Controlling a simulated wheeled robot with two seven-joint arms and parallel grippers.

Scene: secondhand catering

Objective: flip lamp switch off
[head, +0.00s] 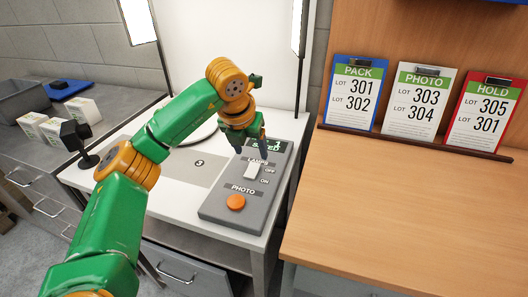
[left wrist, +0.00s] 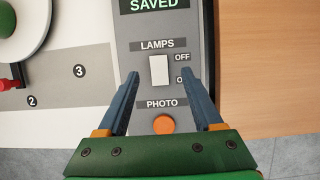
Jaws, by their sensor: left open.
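The lamp switch (head: 250,171) is a white rocker on a grey control panel (head: 215,208), beside the labels OFF and ON. It also shows in the left wrist view (left wrist: 158,70), under the word LAMPS; I cannot tell which way it is tipped. My left gripper (head: 251,149) is open and empty above the panel, near the switch. In the left wrist view the fingers (left wrist: 159,76) appear on either side of the switch, apparently not touching it. My right gripper is not in view.
An orange PHOTO button (head: 236,202) sits below the switch on the panel, and a green SAVED display (left wrist: 155,5) above it. A wooden table (head: 400,215) with upright clipboards (head: 418,101) stands right. Small boxes (head: 83,110) and a black device (head: 76,137) are left.

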